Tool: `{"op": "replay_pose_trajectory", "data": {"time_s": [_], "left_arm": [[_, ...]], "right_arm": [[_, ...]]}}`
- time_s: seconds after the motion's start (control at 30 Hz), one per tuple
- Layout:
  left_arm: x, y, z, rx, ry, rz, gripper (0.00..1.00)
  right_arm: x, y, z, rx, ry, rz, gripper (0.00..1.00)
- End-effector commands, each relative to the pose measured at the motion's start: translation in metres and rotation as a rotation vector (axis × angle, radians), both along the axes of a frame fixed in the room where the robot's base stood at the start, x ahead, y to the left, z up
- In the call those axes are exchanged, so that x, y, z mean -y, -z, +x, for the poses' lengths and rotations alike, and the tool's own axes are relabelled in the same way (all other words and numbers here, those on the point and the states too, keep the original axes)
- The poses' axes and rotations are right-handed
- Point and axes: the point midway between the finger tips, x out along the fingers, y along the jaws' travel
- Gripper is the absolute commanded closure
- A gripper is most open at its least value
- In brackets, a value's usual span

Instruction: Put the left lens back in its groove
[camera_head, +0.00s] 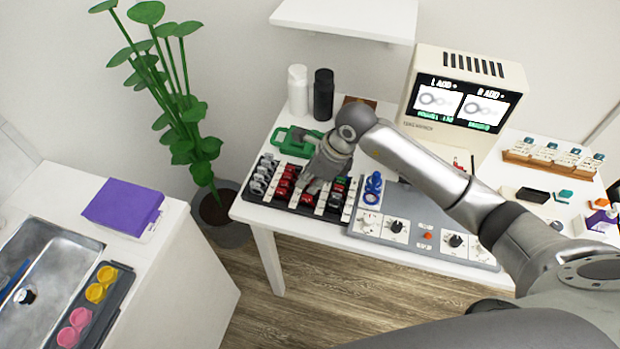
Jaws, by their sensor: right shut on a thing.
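A black lens tray (258,199) lies at the left end of the white table (300,226). Its rows hold several small lenses, grey ones (262,174) at the left and dark red ones (284,186) in the middle. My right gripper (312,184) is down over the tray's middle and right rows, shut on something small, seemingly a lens. The fingers hide most of it, so I cannot tell whether it touches a groove. My left gripper is not in view.
A grey control panel (424,240) with knobs lies right of the tray. A green case (292,142), white bottle (297,92) and black bottle (323,96) stand behind. A monitor (460,102) reads L ADD and R ADD. My right forearm crosses above the table.

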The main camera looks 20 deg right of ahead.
Motion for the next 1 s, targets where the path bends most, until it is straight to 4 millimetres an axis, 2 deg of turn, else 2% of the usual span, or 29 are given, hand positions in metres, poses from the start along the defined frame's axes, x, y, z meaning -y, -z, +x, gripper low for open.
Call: {"op": "replay_pose_trajectory", "data": {"time_s": [0.47,1.0], "left_arm": [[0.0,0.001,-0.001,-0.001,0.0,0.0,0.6],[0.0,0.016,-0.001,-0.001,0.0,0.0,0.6]], "right_arm": [[0.0,0.001,0.0,-0.001,0.0,0.001,1.0],[0.0,0.017,0.0,-0.001,0.0,0.001,1.0]]}}
